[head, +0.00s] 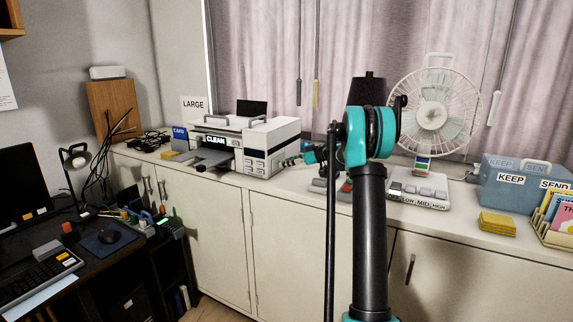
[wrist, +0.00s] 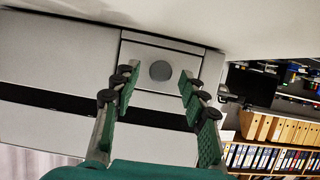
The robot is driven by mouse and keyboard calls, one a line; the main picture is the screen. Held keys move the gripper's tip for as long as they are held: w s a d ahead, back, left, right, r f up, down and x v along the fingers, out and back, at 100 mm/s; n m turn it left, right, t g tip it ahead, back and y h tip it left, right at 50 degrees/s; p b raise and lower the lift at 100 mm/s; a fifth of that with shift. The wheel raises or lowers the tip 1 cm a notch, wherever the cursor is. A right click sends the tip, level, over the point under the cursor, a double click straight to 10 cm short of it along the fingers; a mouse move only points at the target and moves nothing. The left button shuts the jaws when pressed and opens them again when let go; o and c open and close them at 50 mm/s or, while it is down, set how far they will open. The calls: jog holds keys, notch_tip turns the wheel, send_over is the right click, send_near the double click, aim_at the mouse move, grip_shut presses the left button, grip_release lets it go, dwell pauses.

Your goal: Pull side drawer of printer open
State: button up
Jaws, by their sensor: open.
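The white printer (head: 245,145) stands on the cabinet top, left of my arm in the head view. Its front right part carries stacked panels with small dark handles. In the wrist view, the pale drawer front (wrist: 135,52) has a round grey knob (wrist: 160,70) in its middle. My gripper (wrist: 157,77) is open, with its two green fingers on either side of the knob and a gap to it on both sides. The gripper also shows in the head view (head: 290,161), small and close to the printer's right side. Contact with the drawer cannot be made out.
A white fan (head: 434,112), a blue box (head: 512,182) and yellow notes (head: 497,222) stand right of my arm. A blue card box (head: 180,135) sits left of the printer. The dark desk (head: 95,262) at lower left holds a keyboard and mouse.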

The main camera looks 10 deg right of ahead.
jog(key=shift+w+a+f, duration=0.25)
jog(key=shift+w+a, duration=0.05)
jog(key=shift+a, duration=0.1)
grip_shut()
